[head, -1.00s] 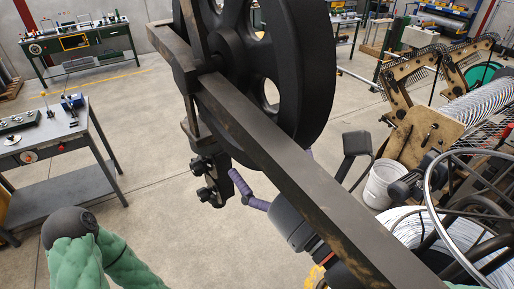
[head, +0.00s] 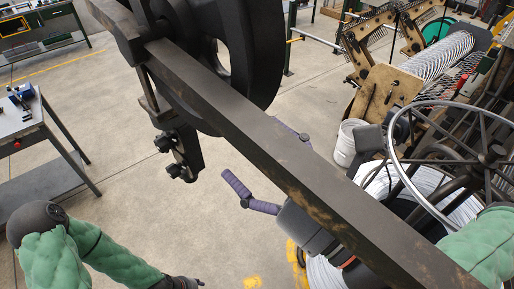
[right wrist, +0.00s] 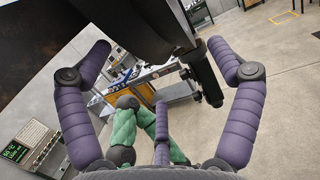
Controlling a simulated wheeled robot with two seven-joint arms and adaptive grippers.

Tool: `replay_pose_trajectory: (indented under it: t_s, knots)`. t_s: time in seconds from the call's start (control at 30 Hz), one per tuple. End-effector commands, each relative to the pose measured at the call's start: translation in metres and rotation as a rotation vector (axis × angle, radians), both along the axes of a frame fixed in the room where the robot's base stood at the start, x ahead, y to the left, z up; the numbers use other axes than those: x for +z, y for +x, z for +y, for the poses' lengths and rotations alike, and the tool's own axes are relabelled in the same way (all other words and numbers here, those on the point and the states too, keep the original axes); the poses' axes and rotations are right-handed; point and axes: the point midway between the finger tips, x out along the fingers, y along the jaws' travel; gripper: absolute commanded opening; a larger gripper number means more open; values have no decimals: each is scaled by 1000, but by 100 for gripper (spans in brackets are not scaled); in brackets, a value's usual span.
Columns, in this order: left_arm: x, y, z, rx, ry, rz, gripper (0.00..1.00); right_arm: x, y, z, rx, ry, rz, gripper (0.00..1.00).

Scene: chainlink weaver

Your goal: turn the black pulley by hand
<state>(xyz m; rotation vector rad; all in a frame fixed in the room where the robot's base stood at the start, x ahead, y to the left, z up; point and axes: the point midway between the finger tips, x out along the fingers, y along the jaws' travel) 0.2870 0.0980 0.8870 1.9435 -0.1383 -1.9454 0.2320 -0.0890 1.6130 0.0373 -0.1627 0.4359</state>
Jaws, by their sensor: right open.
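The black pulley (head: 250,60) is a large dark wheel with openings, upright at the top of the head view and cut by its upper edge. A long dark beam (head: 270,150) crosses diagonally in front of it. My right gripper (head: 250,148), with purple segmented fingers, is below the pulley and partly hidden behind the beam. In the right wrist view its fingers (right wrist: 160,52) are spread wide with nothing between them, and a large dark part stands just beyond. The gripper looks apart from the pulley.
A dark bracket with knobs (head: 178,150) hangs below the pulley. A spoked handwheel (head: 480,150), white wire coils and a white bucket (head: 350,142) crowd the right. A grey workbench (head: 40,150) stands at left. The floor between is clear.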

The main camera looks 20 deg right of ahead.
Motion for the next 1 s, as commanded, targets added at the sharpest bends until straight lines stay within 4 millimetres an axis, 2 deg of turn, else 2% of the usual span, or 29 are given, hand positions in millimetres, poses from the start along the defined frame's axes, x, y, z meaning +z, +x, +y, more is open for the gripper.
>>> replay_pose_trajectory:
  t_s: [0.2, 0.67, 0.87, 1.0]
  knots:
    - [0, 0, 0, 0, 0, 0, 40, -1, -7, -3, 2, 1, 0, 91]
    - [0, 0, 0, 0, 0, 0, 40, -2, -7, -4, -2, -2, 1, 91]
    - [-10, 0, 0, 0, 0, 0, 40, -14, 1, 8, -53, -75, -16, 91]
    - [-22, 0, 0, 0, 0, 0, 40, -32, 17, 28, -125, -193, -39, 91]
